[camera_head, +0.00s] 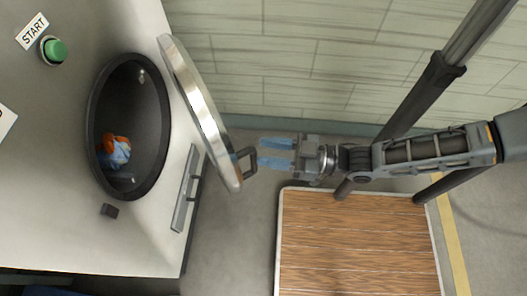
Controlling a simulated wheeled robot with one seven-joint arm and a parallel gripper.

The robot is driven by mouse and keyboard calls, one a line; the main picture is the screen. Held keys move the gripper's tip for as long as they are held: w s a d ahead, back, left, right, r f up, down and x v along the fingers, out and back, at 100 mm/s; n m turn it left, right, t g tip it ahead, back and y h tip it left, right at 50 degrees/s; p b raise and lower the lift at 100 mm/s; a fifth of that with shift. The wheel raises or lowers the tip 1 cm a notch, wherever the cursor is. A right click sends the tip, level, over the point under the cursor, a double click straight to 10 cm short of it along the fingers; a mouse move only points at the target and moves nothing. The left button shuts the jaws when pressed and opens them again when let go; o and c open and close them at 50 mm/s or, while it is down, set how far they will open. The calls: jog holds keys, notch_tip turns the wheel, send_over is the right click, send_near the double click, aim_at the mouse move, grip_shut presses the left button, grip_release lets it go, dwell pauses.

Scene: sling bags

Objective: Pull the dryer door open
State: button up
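The dryer door (198,105) is a round panel with a shiny metal rim. It stands swung out from the dryer (55,220), at an angle to its front. The dark round opening (130,95) shows, with some blue and orange cloth (116,150) inside. A dark loop handle (246,161) sticks out from the door's free edge. My gripper (262,153) reaches in from the right, with its two bluish fingers apart and pointing at the handle. The fingertips are at or very near the handle; I cannot tell whether they touch it.
A green button (54,50) beside a START label (32,32) is on the dryer front. A grey bar (184,190) is on the dryer's front edge. A wood-slatted platform (355,245) lies on the floor below my arm. A tiled wall (330,60) stands behind.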

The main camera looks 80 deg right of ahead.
jog(key=shift+s+d, duration=0.35)
jog(key=shift+s, duration=0.55)
jog(key=shift+s+d, duration=0.35)
jog(key=shift+s, duration=0.5)
jog(key=shift+c, duration=0.3)
